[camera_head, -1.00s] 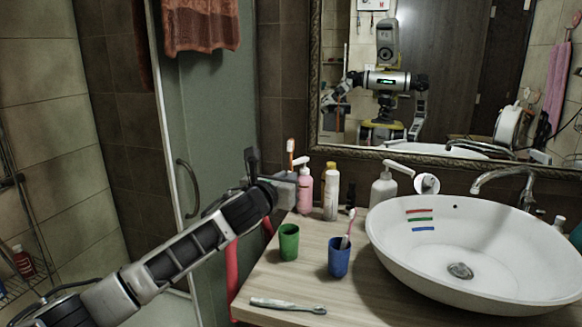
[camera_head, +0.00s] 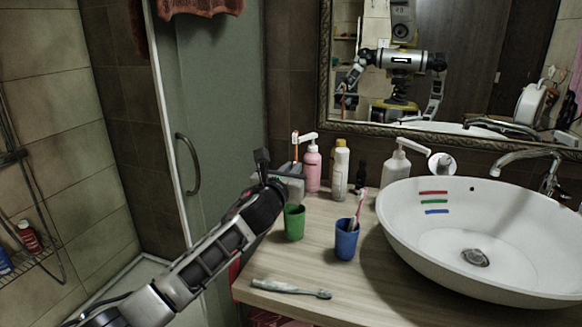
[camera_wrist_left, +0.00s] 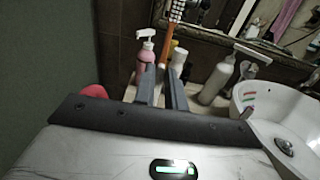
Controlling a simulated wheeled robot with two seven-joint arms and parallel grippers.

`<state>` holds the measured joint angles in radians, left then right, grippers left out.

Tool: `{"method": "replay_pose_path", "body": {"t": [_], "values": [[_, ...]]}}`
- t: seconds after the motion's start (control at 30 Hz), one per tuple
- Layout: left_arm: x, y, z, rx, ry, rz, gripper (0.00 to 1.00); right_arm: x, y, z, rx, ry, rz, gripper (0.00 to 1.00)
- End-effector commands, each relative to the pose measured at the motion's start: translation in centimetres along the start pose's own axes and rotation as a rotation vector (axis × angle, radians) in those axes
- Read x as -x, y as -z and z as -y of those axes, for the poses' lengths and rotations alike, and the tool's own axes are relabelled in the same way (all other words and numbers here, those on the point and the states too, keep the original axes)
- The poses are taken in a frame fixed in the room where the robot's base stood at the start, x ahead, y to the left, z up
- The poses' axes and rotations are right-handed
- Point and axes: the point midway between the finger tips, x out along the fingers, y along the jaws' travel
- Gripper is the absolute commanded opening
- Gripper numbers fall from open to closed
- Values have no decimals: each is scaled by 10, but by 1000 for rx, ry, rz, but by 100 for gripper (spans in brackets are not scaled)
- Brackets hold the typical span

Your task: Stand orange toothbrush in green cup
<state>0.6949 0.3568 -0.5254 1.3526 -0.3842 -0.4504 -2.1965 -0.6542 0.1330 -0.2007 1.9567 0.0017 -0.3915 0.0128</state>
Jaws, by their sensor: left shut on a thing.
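The orange toothbrush (camera_head: 295,141) stands upright in my left gripper (camera_head: 293,170), its head up. In the left wrist view the toothbrush (camera_wrist_left: 166,48) rises from between the fingertips of the left gripper (camera_wrist_left: 162,78), which is shut on it. The green cup (camera_head: 294,223) stands upright on the counter, below and in front of the gripper in the head view. The cup is hidden in the wrist view. The toothbrush's lower end is hidden. My right gripper does not show directly.
A blue cup (camera_head: 346,242) with a pink toothbrush (camera_head: 358,208) stands right of the green cup. A pink bottle (camera_head: 312,170) and a white bottle (camera_head: 340,172) stand behind. The basin (camera_head: 480,275) fills the right.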

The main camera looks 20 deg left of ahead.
Motion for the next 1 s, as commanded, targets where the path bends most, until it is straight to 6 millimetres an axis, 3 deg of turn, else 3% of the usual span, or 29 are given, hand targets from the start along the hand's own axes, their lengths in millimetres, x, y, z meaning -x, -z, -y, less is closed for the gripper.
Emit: {"method": "replay_pose_path", "body": {"t": [0.7, 1.0], "values": [[0, 61, 0, -2, 0, -1, 0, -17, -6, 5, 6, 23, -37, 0], [0, 76, 0, -1, 0, 0, 0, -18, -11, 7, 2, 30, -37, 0]]}}
